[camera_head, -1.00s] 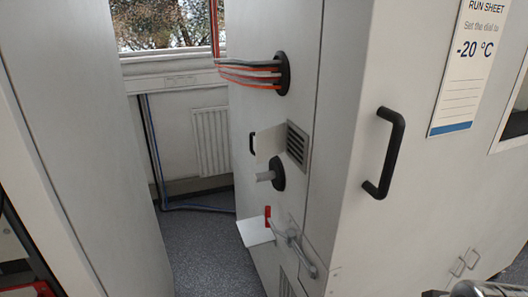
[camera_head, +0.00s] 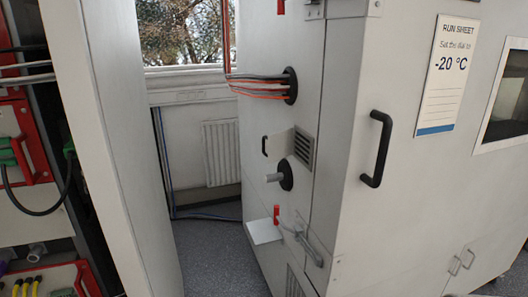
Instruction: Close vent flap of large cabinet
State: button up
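The large cabinet (camera_head: 345,215) is pale grey and stands right of the middle, with its narrow side facing the gap. On that side is a louvred vent (camera_head: 304,150). The vent flap (camera_head: 279,146), a small pale plate with a black handle (camera_head: 264,146) at its left edge, stands out to the left of the vent. The louvres are uncovered, so the flap is open. My gripper is not in view.
Below the vent are a grey knob on a black disc (camera_head: 283,175), a white shelf (camera_head: 264,231) with a red lever (camera_head: 277,214), and a metal pipe (camera_head: 308,245). Cables (camera_head: 260,83) enter above. A grey panel (camera_head: 118,150) bounds the floor gap (camera_head: 215,260) on the left.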

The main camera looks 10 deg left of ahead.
aim_at(279, 144)
jog(key=u, duration=0.75)
jog(key=i, duration=1)
jog(key=z, duration=0.1)
jog(key=k, duration=0.55)
jog(key=u, duration=1.95)
